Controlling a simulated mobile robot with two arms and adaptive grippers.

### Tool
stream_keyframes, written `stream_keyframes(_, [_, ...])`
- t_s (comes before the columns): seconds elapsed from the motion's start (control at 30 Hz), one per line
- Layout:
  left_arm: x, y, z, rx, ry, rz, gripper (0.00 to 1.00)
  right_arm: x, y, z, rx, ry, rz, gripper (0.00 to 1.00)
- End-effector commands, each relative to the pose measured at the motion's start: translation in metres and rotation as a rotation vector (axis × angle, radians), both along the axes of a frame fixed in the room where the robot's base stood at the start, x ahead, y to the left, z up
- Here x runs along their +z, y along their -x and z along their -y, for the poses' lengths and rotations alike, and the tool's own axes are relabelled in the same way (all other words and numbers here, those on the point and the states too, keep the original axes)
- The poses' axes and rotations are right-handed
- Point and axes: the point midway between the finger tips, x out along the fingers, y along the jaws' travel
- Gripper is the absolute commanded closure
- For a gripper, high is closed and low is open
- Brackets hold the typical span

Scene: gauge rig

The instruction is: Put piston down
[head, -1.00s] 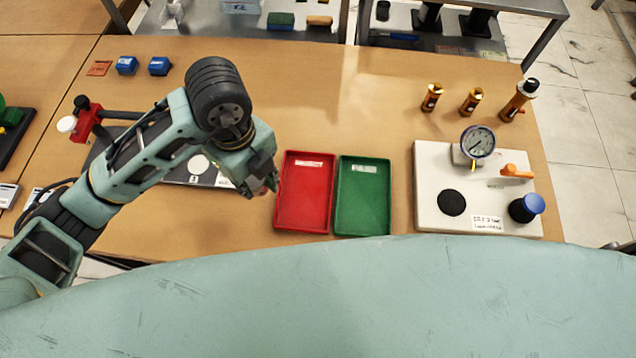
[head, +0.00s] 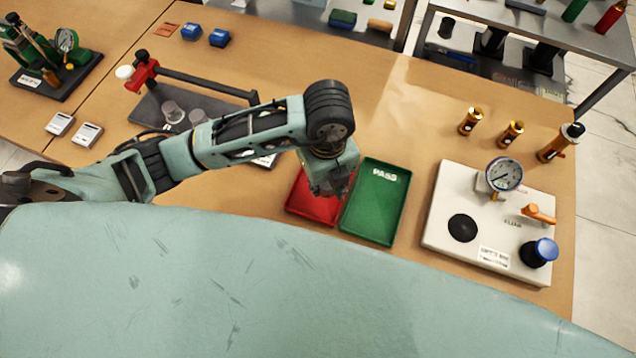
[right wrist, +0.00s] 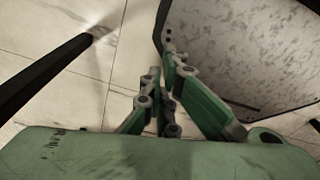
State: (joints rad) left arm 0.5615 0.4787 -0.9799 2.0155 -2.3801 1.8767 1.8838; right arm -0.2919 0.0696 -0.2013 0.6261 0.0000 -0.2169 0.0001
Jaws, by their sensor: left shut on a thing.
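My left gripper (head: 335,190) is over the red tray (head: 308,208), close to the green tray (head: 377,207) marked "PASS". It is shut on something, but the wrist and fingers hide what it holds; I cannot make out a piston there. Two short brass cylinders (head: 470,121) (head: 511,133) and a longer brass piece with a dark end (head: 560,143) stand on the table at the right. My right gripper (right wrist: 162,85) shows only in the right wrist view, over the floor; its finger gap is unclear.
A white gauge rig (head: 440,210) with a dial (head: 504,174), orange lever (head: 538,214) and blue knob (head: 545,250) stands right of the trays. A red-and-black stand (head: 147,73) is at the left. Blue blocks (head: 219,38) lie at the back. The middle back of the table is clear.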

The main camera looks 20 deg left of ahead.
Motion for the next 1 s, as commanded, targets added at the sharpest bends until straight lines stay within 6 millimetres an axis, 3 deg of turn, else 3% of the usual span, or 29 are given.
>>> stream_keyframes(0.2, [-0.014,-0.01,-0.022,-0.002,0.001,-0.001,1.0,0.005,0.009,0.007,0.002,0.009,-0.015,1.0])
stream_keyframes(0.53, [-0.052,-0.01,-0.023,-0.001,0.001,-0.001,1.0,0.013,0.015,0.013,0.004,0.016,-0.023,1.0])
stream_keyframes(0.93, [-0.06,-0.011,-0.023,-0.002,0.002,0.001,1.0,0.009,0.012,0.012,0.003,0.016,-0.018,1.0])
stream_keyframes(0.97, [-0.06,-0.011,-0.023,-0.002,0.001,0.0,0.75,0.01,0.012,0.012,0.003,0.016,-0.018,1.0])
stream_keyframes(1.0, [-0.059,-0.011,-0.023,-0.002,0.001,0.0,0.72,0.01,0.011,0.012,0.003,0.015,-0.017,1.0])
